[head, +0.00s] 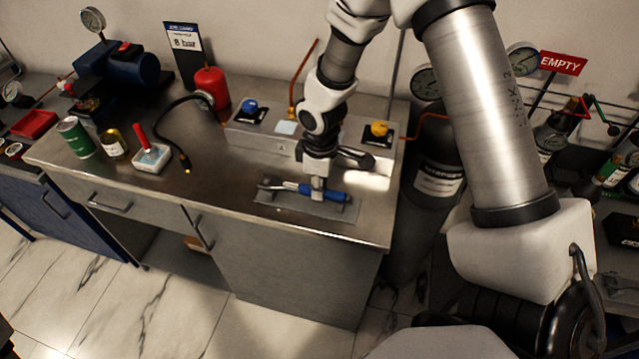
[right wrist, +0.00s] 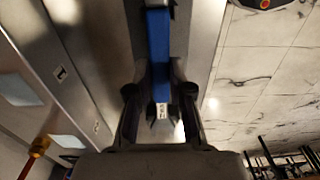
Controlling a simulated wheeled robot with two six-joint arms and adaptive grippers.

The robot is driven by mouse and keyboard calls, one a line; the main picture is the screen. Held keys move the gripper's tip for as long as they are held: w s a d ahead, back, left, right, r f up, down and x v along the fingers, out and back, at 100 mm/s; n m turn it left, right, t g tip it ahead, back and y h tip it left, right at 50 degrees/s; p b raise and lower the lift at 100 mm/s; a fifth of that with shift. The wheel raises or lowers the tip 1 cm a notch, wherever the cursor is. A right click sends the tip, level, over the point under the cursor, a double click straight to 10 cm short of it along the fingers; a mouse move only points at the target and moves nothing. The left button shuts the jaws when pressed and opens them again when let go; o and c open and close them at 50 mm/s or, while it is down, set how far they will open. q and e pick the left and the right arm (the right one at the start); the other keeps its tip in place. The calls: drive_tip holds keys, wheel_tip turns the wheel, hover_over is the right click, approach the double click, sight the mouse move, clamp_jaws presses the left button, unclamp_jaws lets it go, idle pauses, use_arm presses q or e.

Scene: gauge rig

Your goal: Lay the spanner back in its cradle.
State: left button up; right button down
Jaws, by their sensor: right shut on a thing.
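The spanner (head: 332,194), with a blue handle and a bare metal end to the left, lies level along the grey cradle plate (head: 345,213) at the bench's front right. Whether it rests in the cradle or hovers just above it, I cannot tell. My right gripper (head: 318,191) points straight down and is shut on the spanner near its middle. In the right wrist view the blue handle (right wrist: 159,48) runs between the fingers of my right gripper (right wrist: 154,78). The fingers hide part of the handle. My left gripper is not in view.
Behind stands a grey box (head: 270,137) with blue and yellow knobs. A black hose (head: 165,122), red bottle (head: 211,86), white tray (head: 152,158) and green can (head: 75,137) are to the left. A dark cylinder (head: 436,190) stands right of the bench.

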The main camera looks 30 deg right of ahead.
drive_tip(key=shift+f, duration=0.4)
drive_tip(key=c, duration=1)
unclamp_jaws()
drive_tip(key=shift+r, duration=0.1)
wheel_tip(320, 180, up, 12)
drive_tip(key=shift+f, duration=0.1)
